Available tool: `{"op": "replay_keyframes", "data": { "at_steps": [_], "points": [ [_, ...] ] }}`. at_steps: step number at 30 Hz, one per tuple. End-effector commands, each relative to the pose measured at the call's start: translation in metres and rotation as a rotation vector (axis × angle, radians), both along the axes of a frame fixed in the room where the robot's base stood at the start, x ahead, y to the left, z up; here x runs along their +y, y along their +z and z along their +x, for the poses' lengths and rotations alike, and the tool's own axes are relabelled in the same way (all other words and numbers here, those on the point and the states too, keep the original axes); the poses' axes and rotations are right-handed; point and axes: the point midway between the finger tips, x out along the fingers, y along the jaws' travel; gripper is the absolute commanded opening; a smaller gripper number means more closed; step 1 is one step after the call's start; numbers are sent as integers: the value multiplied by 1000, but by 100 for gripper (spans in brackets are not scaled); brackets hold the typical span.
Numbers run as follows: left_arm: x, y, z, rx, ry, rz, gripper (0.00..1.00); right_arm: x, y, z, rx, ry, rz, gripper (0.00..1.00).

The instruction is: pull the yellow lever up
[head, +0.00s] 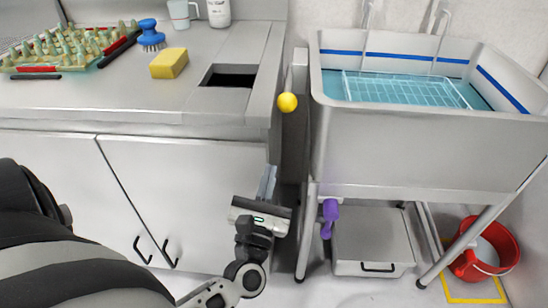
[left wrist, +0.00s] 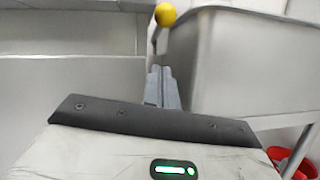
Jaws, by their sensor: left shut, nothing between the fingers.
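The yellow lever's round knob (head: 287,102) sits in the gap between the counter and the steel sink tub, near the counter's front right corner. It also shows at the top of the left wrist view (left wrist: 165,14). My left gripper (head: 269,172) is shut and empty, with its fingers pointing up towards the knob. It is below the knob and slightly left of it in the head view, clearly apart from it. In the left wrist view the closed fingertips (left wrist: 162,70) are also below the knob. Most of the lever's shaft cannot be made out. My right gripper is not in view.
The steel sink tub (head: 420,145) holds blue water and a wire rack (head: 405,90). A purple handle (head: 328,215) is below it, and a red bucket (head: 490,255) stands at right.

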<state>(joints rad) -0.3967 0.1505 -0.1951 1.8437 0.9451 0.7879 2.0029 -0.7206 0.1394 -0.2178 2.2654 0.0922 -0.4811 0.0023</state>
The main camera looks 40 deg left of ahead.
Motion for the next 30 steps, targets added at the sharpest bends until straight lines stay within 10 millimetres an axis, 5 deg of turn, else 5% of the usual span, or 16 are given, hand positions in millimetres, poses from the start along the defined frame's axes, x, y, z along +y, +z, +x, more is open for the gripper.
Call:
{"op": "replay_keyframes", "data": {
  "at_steps": [6, 16, 20, 25, 30],
  "points": [
    [-8, -8, -19, 0, 0, 0, 0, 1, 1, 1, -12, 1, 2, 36],
    [-9, -8, -21, -1, -1, 0, 0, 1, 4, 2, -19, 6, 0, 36],
    [-14, -7, -20, 21, -10, 45, 0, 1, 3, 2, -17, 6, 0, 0],
    [-52, -5, -18, 186, -79, 447, 0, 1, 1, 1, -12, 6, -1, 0],
    [-111, -19, -29, 375, -177, 1257, 0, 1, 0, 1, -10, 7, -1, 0]
  ]
}}
